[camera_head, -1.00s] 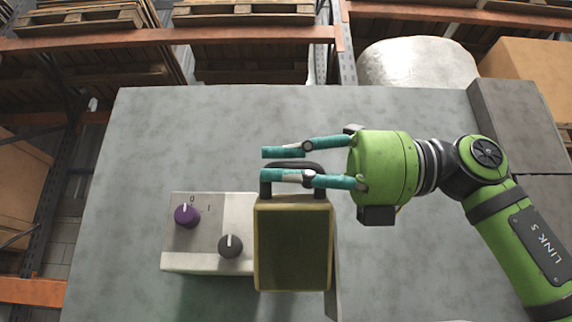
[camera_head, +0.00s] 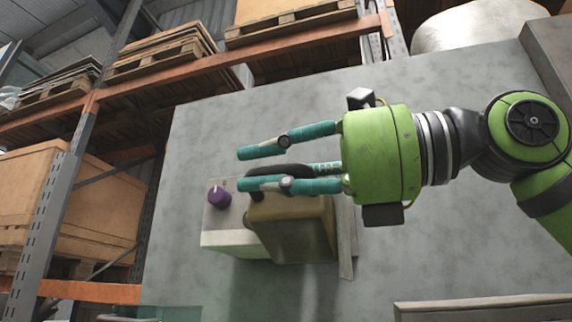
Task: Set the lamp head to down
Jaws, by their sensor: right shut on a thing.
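The lamp head is a yellowish box (camera_head: 305,238) with a dark front and a black handle (camera_head: 292,170) on its top edge. It stands out from the grey panel in the middle of the head view and looks tilted. My right gripper (camera_head: 248,169) reaches in from the right with its teal fingers above and below the handle, shut on it. The near finger hides part of the handle and the top of the lamp head. My left gripper is not in view.
A pale control box (camera_head: 228,239) with a purple knob (camera_head: 219,196) sits just left of the lamp head, which covers its right part. Shelving with pallets and a large carton (camera_head: 85,195) stands behind and left.

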